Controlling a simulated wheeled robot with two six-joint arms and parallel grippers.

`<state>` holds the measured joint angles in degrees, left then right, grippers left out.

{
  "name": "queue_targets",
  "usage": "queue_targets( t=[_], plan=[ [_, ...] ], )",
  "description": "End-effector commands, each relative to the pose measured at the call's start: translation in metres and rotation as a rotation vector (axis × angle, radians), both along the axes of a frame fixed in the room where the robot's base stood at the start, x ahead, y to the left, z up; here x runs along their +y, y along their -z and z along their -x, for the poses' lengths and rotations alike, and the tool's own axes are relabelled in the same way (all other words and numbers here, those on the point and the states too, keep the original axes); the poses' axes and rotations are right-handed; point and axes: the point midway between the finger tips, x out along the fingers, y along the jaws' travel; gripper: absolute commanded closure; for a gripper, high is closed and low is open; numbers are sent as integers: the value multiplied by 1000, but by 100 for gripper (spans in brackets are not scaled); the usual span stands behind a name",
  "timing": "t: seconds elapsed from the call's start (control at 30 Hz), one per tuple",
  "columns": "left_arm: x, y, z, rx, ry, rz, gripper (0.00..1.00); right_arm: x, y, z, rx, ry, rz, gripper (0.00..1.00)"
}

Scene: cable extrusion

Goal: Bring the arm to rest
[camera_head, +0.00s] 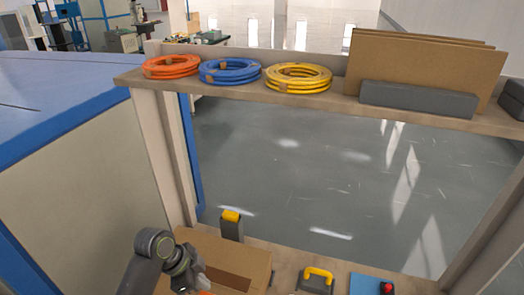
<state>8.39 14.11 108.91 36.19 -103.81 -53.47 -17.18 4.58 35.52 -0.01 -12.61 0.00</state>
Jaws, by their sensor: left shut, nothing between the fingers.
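My left arm comes in at the bottom left. Its gripper (193,279) is small and partly hidden by the arm's own wrist, in front of an open cardboard box (245,262). The gripper is shut and I see nothing held in it. A bit of something orange (205,292) shows just below it at the picture's edge; most of it is cut off. My right gripper is not in view.
A shelf (215,88) above holds orange (170,67), blue (231,71) and yellow (297,78) cable coils, cardboard sheets (420,60) and a grey block (418,99). Below stand a yellow-topped grey post (231,226), a yellow-handled item (317,279) and a blue panel with red button (386,287).

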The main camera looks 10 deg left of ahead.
Motion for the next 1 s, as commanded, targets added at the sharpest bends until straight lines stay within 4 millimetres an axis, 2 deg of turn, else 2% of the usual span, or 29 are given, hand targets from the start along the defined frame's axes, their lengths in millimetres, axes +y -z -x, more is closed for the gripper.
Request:
queue_targets(
  t=[0.07, 0.17, 0.37, 0.5, 0.6, 0.93, 1.0],
  plan=[
    [1, 3, 6, 6, -27, -4, 100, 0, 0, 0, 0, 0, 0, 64],
    [7, 13, 25, 24, -128, -23, 100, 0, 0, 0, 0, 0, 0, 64],
    [30, 32, 92, 54, -520, -86, 100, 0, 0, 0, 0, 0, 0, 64],
    [47, 30, 134, 47, -778, -120, 100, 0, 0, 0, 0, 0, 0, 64],
    [57, 26, 156, 35, -917, -135, 100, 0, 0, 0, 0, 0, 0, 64],
    [82, 3, 215, -21, -1264, -167, 100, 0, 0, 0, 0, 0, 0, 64],
    [84, 17, 208, -13, -1264, -169, 100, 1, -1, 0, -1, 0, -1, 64]
  ],
)
